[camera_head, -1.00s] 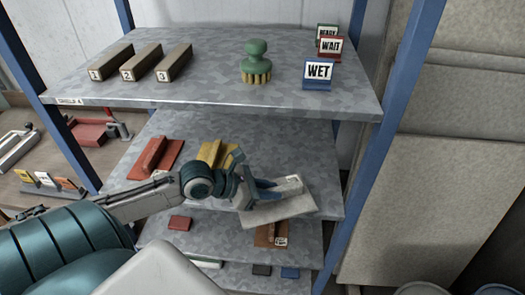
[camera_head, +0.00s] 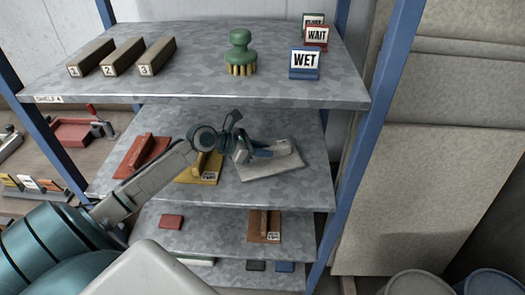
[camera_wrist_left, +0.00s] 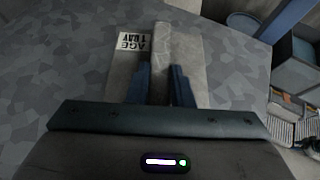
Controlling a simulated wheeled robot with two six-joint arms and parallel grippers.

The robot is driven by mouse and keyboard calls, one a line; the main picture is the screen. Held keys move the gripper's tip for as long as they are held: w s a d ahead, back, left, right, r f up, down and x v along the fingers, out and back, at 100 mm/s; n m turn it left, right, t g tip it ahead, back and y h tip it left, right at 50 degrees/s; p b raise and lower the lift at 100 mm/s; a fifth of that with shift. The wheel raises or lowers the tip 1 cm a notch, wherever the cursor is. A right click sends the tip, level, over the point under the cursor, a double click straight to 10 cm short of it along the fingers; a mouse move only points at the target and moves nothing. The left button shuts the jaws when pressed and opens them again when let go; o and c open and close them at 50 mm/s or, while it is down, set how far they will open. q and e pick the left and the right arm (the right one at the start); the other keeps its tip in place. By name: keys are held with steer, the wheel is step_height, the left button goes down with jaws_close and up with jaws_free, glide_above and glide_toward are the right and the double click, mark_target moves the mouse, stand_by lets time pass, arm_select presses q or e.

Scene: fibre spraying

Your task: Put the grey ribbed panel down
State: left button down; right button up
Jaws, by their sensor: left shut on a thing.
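The grey ribbed panel (camera_head: 278,170) is a flat grey plate with a raised rib. It is at the right of the middle shelf (camera_head: 309,196) in the head view. It also shows in the left wrist view (camera_wrist_left: 187,52), with a white label reading AGE 1 DAY beside the rib. My left gripper (camera_head: 268,152) is shut on the panel's rib, and its two blue fingers (camera_wrist_left: 161,82) sit on either side of it in the wrist view. The panel lies roughly flat, at or just above the shelf; I cannot tell whether it touches. My right gripper is not in view.
A yellow panel (camera_head: 184,179) and a red panel (camera_head: 129,165) lie to the left on the same shelf. A blue post (camera_head: 350,190) stands to the right. A brown panel (camera_head: 256,229) is on the shelf below.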

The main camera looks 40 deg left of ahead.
arm_select(q)
steer(key=shift+f, duration=0.6)
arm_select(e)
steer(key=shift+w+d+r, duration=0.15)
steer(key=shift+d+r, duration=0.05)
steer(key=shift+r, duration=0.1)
arm_select(q)
steer(key=c, duration=1.3)
jaws_free()
steer(key=shift+f, duration=0.1)
steer(key=shift+s, duration=0.1)
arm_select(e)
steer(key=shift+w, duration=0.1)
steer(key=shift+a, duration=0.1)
